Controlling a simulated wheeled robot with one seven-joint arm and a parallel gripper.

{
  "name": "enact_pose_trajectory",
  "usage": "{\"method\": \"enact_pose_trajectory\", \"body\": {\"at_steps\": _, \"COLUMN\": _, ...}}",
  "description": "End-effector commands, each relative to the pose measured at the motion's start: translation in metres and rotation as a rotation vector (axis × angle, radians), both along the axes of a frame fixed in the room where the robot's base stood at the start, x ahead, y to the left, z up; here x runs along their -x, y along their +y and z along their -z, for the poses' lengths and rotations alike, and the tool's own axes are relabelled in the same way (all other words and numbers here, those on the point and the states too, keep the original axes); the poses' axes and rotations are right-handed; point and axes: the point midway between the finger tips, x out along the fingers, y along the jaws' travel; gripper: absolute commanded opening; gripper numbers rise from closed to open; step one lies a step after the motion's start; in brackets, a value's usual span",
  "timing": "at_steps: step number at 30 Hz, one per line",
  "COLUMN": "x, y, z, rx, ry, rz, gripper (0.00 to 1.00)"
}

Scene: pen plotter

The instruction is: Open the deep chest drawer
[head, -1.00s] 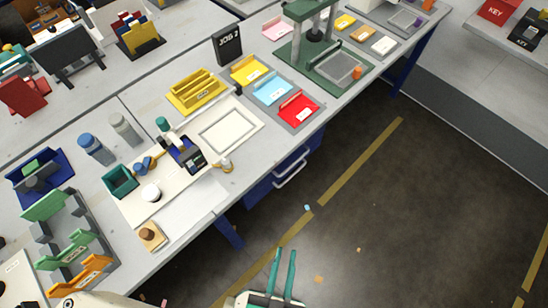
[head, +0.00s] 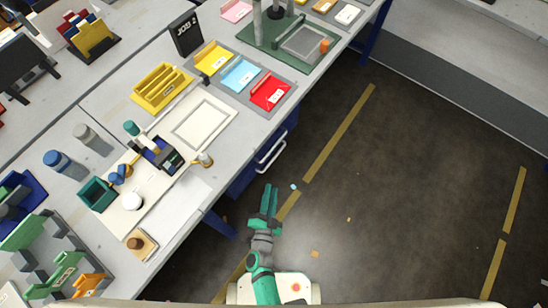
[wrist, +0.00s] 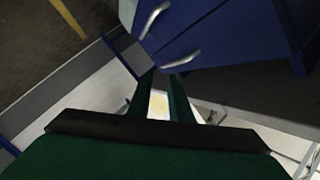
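The blue drawer chest (head: 240,183) is under the workbench, mostly hidden by the bench top in the head view. A pale bar handle (head: 271,156) shows on its front. In the wrist view the chest (wrist: 225,35) fills the upper right, with two silver handles, one (wrist: 152,18) at the top and one (wrist: 182,60) nearer my fingers. I cannot tell which belongs to the deep drawer. No drawer visibly stands out. My gripper (head: 269,198) is in front of the chest, apart from the handles. In the wrist view its green fingers (wrist: 158,92) are apart with nothing between them.
The workbench edge (head: 300,92) runs above the chest. A blue bench leg (head: 219,225) stands left of my gripper. Open dark floor (head: 400,200) with yellow tape lines lies to the right, with small scraps on it.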

Motion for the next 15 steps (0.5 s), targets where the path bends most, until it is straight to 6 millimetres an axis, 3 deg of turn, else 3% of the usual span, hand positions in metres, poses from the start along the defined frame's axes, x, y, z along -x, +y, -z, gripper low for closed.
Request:
{"method": "enact_pose_trajectory", "body": {"at_steps": 1, "x": -0.019, "y": 0.004, "z": 0.014, "rx": -0.039, "ry": 0.000, "rz": 0.022, "gripper": 0.18}}
{"method": "enact_pose_trajectory", "body": {"at_steps": 6, "x": -0.062, "y": 0.010, "z": 0.052, "rx": -0.149, "ry": 0.020, "rz": 0.108, "gripper": 0.18}}
{"method": "enact_pose_trajectory", "body": {"at_steps": 10, "x": -0.083, "y": 0.015, "z": 0.071, "rx": -0.200, "ry": 0.034, "rz": 0.153, "gripper": 0.18}}
{"method": "enact_pose_trajectory", "body": {"at_steps": 15, "x": -0.094, "y": 0.018, "z": 0.082, "rx": -0.229, "ry": 0.045, "rz": 0.181, "gripper": 0.18}}
